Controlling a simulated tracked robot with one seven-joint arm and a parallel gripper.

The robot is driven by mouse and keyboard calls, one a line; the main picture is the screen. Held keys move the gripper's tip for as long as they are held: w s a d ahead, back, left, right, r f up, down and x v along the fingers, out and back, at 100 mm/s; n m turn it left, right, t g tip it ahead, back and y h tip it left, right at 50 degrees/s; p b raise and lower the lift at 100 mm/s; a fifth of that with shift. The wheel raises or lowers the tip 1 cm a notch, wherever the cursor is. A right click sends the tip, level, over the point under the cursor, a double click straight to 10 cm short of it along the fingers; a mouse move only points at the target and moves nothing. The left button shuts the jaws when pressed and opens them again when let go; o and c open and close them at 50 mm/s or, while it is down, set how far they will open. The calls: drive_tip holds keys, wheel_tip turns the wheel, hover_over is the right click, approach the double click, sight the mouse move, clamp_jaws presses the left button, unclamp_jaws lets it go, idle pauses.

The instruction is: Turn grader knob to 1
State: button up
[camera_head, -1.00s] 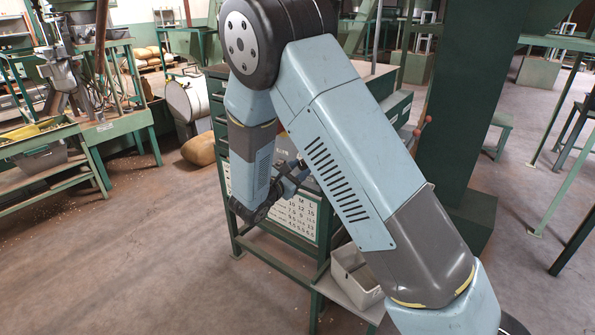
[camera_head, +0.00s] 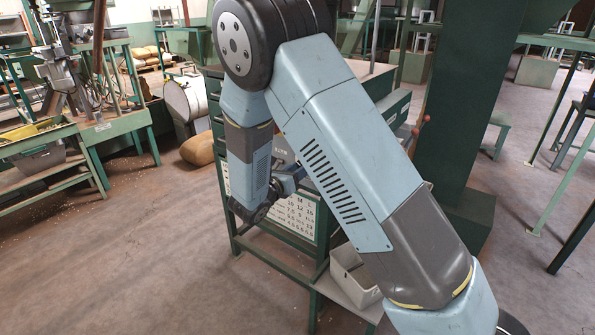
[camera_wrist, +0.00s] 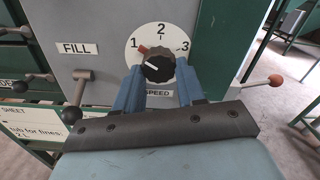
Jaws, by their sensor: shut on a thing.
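The grader knob (camera_wrist: 158,68) is a dark, ribbed round knob on a white dial plate (camera_wrist: 133,58) marked 1, 2 and 3, in the wrist view. A red mark (camera_wrist: 143,49) shows at its upper left, toward the 1. A short white line shows on the knob's face. My gripper (camera_wrist: 160,71) has one blue finger on each side of the knob and is shut on it. A "SPEED" label shows below, partly covered by the fingers. In the head view my arm hides the knob and the fingertips.
A lever with a red ball (camera_wrist: 275,80) sticks out at the right, and a black-knobbed lever (camera_wrist: 71,115) is at lower left. A grey bin (camera_head: 352,280) stands low on the green stand.

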idle(0.4)
drive_tip(key=o, duration=1)
drive_tip(key=shift+o, duration=0.2)
drive_tip(key=v, duration=1.3)
drive_tip(key=shift+s+a, duration=0.25)
drive_tip(key=shift+a, duration=0.05)
